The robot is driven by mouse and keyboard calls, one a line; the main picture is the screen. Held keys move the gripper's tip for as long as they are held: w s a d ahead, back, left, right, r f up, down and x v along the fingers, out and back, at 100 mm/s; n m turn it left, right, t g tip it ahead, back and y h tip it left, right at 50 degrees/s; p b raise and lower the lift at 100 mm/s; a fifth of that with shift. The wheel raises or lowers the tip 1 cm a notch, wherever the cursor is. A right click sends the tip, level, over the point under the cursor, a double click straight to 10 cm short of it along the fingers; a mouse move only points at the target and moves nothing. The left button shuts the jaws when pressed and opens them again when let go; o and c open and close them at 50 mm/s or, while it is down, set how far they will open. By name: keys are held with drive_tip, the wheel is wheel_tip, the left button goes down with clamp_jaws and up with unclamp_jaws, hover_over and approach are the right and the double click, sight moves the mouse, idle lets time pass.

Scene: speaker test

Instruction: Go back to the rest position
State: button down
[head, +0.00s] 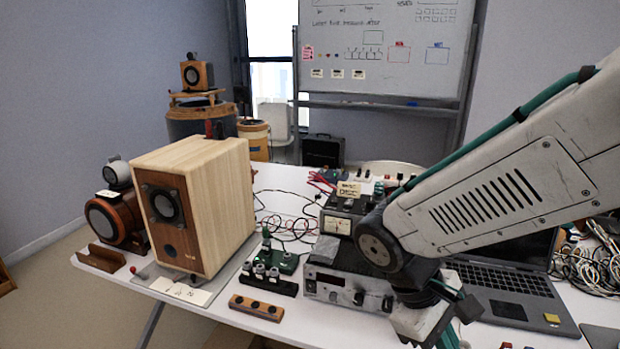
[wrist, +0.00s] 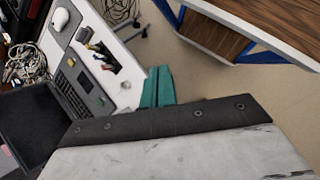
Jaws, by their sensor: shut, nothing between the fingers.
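My gripper (head: 445,335) hangs from my arm at the bottom of the head view, right of centre, in front of the white table's near edge. Its tips are cut off by the bottom of the picture. In the wrist view its teal fingers (wrist: 157,88) are shut together with nothing between them. My pale arm link crosses the right side of the head view and hides part of the table behind it.
The white table (head: 345,325) holds a wooden speaker (head: 213,200), a bench instrument (head: 345,290), a small wooden block with dark knobs (head: 256,307), a laptop (head: 508,290) and tangled cables (head: 597,262). In the wrist view, bare floor (wrist: 215,85) lies beyond the fingers, near a wood-topped table (wrist: 215,28).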

drive_tip(key=s+d+r+m+t+y, duration=0.4)
drive_tip(key=s+d+r+m+y, duration=0.1)
drive_tip(key=r, duration=0.5)
drive_tip(key=shift+s+d+m+y, duration=0.45)
drive_tip(key=shift+s+m, duration=0.25)
drive_tip(key=shift+m, duration=0.6)
